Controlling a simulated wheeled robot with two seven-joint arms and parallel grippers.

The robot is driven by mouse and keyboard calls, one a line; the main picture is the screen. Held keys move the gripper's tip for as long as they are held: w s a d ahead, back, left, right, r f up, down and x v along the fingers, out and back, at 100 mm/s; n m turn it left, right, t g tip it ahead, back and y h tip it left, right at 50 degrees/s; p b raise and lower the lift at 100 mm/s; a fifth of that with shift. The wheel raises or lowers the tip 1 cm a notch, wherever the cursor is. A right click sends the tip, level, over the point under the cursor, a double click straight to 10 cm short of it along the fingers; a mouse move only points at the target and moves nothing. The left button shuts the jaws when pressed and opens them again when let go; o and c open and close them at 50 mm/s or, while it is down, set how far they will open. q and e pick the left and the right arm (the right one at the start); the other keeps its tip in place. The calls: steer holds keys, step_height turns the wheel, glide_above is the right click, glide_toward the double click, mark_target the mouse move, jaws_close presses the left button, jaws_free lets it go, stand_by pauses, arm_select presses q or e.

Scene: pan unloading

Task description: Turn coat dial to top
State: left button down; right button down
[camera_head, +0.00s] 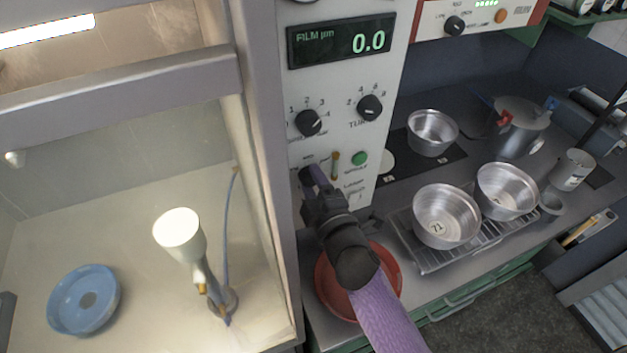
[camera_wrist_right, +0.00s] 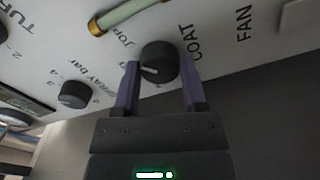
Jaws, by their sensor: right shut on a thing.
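The coat dial (camera_wrist_right: 158,54) is a dark round knob on the pale control panel, beside the printed word COAT, in the right wrist view. A short white mark on it points to the left side of that picture. My right gripper (camera_wrist_right: 160,68) has its two purple fingers on either side of this dial and is shut on it. My left gripper is not in view.
Two other dark knobs (camera_head: 309,122) (camera_head: 370,107), a green button (camera_head: 360,158) and a display (camera_head: 342,41) reading 0.0 are on the panel. A red bowl (camera_head: 323,280) lies under my right arm. Metal pans (camera_head: 445,215) stand on a rack at right. A glass-fronted booth is at left.

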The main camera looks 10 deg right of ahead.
steer(key=shift+m, duration=1.1)
steer(key=shift+c, duration=0.7)
jaws_free()
steer(key=s+d, duration=0.1)
steer(key=s, duration=0.9)
steer(key=shift+d, duration=0.2)
